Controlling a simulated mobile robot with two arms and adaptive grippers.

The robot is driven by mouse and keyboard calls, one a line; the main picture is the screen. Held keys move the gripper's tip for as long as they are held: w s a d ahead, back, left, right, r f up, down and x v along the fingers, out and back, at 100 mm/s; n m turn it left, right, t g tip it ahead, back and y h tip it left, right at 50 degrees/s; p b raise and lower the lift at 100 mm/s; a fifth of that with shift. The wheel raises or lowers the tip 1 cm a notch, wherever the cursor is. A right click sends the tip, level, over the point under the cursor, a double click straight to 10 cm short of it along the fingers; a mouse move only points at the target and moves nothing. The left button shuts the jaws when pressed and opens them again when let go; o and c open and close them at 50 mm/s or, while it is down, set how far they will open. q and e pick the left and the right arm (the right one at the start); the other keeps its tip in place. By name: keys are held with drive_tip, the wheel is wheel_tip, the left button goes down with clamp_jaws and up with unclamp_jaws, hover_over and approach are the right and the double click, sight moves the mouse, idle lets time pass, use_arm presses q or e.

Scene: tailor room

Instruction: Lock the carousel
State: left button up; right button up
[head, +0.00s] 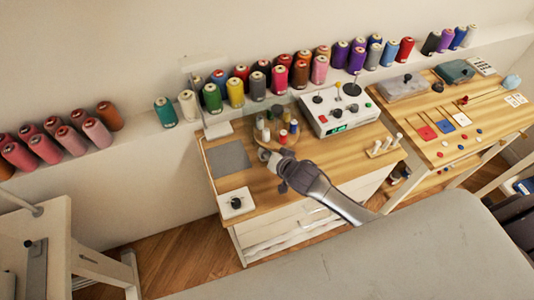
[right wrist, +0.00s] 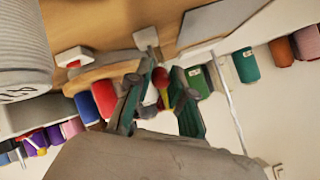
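The carousel (head: 286,143) is a round wooden stand with several small thread spools on it, on the wooden table behind my right gripper. My right gripper (head: 265,156) is at its front left edge and covers part of it. In the right wrist view the picture is turned, and the carousel's wooden disc (right wrist: 105,74) shows beyond the fingers. The two fingers of the right gripper (right wrist: 160,100) are apart, with red, yellow and white shapes seen between them. I cannot tell whether they touch anything. A lock on the carousel cannot be made out clearly. My left gripper is not in view.
A white control box (head: 340,112) with knobs stands behind right of the carousel. A grey mat (head: 228,158) and a white box with a black knob (head: 236,203) lie at the left. White pegs (head: 383,146) stand at the right. Large spools (head: 236,92) line the back ledge.

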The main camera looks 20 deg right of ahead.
drive_tip(key=o, duration=0.3)
drive_tip(key=shift+o, duration=0.2)
drive_tip(key=v, duration=1.2)
